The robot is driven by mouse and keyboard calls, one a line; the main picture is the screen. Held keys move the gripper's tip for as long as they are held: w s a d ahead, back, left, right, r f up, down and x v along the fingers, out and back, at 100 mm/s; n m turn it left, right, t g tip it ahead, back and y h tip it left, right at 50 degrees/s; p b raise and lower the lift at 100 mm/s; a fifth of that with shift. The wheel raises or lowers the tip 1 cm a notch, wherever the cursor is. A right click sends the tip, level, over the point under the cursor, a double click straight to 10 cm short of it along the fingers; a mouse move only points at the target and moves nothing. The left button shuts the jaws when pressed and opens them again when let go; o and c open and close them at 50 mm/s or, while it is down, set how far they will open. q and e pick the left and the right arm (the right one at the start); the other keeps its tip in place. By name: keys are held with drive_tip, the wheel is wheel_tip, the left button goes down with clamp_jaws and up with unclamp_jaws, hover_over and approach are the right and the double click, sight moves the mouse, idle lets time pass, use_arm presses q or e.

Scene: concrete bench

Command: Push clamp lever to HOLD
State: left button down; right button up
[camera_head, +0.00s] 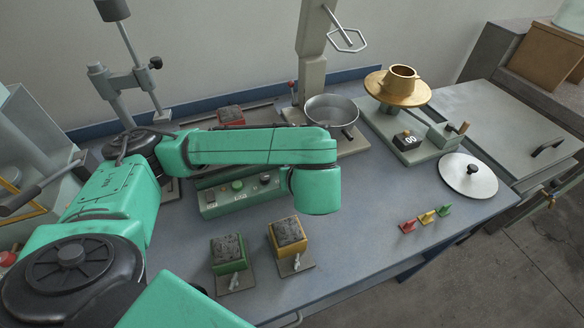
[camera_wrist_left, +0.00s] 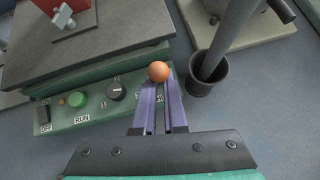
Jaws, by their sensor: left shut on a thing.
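An orange ball knob (camera_wrist_left: 158,71), which looks like the end of the clamp lever, sits at the right end of a green control panel (camera_wrist_left: 100,104). My left gripper (camera_wrist_left: 160,84) has its two purple fingers shut on this knob in the left wrist view. The fingers cover part of a panel label, and I cannot read HOLD anywhere. The lever's shaft is hidden. In the head view the green panel (camera_head: 213,207) shows under my left arm, while the left gripper and the knob are hidden by the arm. My right gripper is not in view.
A dark cup (camera_wrist_left: 208,84) with a grey rod stands just right of the fingers. A green RUN button (camera_wrist_left: 79,102) and black rotary knob (camera_wrist_left: 117,91) are to the left. Two blocks (camera_head: 228,252) (camera_head: 288,236) stand in front. Coloured pegs (camera_head: 426,217) and a lid (camera_head: 468,185) are right.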

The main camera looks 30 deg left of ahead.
use_arm(q)
drive_tip(key=shift+w+r, duration=0.15)
drive_tip(key=shift+r, duration=0.05)
drive_tip(key=c, duration=0.9)
unclamp_jaws()
drive_tip(key=shift+f, duration=0.1)
drive_tip(key=p+v, duration=0.9)
drive_tip(key=v, duration=0.5)
drive_tip(key=shift+s+d, duration=0.15)
drive_tip(key=shift+s, duration=0.1)
drive_tip(key=shift+o, duration=0.3)
